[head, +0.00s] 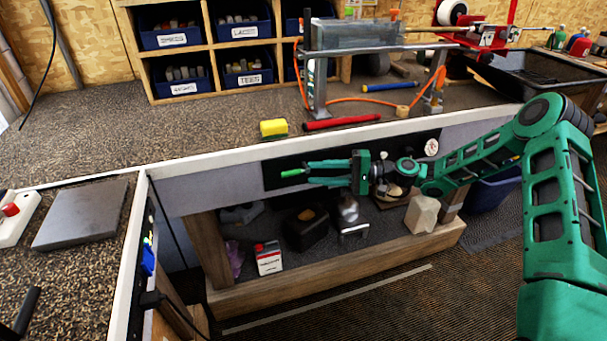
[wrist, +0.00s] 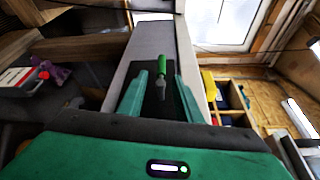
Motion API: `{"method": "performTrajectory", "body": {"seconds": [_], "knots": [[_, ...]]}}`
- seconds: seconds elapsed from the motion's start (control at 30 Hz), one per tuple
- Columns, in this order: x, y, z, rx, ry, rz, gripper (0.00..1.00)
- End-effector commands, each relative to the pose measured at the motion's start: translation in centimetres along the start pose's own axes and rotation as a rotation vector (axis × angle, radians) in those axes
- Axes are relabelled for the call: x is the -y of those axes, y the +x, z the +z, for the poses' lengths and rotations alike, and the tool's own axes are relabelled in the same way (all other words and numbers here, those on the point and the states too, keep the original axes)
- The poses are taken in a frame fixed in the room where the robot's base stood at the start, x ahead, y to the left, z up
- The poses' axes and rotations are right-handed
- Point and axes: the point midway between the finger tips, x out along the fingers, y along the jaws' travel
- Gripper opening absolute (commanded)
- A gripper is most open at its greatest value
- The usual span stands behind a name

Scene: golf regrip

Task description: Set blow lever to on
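The blow lever has a green handle (head: 293,173) and sits on a black panel (head: 272,183) on the front face of the bench. In the head view the handle points left. In the wrist view the green handle (wrist: 160,67) is ahead, with a grey stem below it. My gripper (head: 308,174) is open in front of the panel, and its two green fingers point at the lever. In the wrist view the fingers of my gripper (wrist: 161,85) lie either side of the lever's line. I cannot tell whether either finger touches it. I see no on or off mark.
A round gauge (head: 431,147) is at the panel's right. A yellow sponge (head: 273,128) and a red grip (head: 342,123) lie near the bench edge above. Space left of the lever looks clear.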

Motion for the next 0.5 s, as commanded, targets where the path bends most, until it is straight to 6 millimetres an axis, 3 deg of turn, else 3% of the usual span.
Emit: {"method": "performTrajectory", "body": {"seconds": [0.2,0.5], "knots": [[0.0,-2.6,-0.1,-0.002,0.000,-0.001,0.32],[0.0,-3.1,-0.1,-0.001,0.000,0.000,0.32]]}}
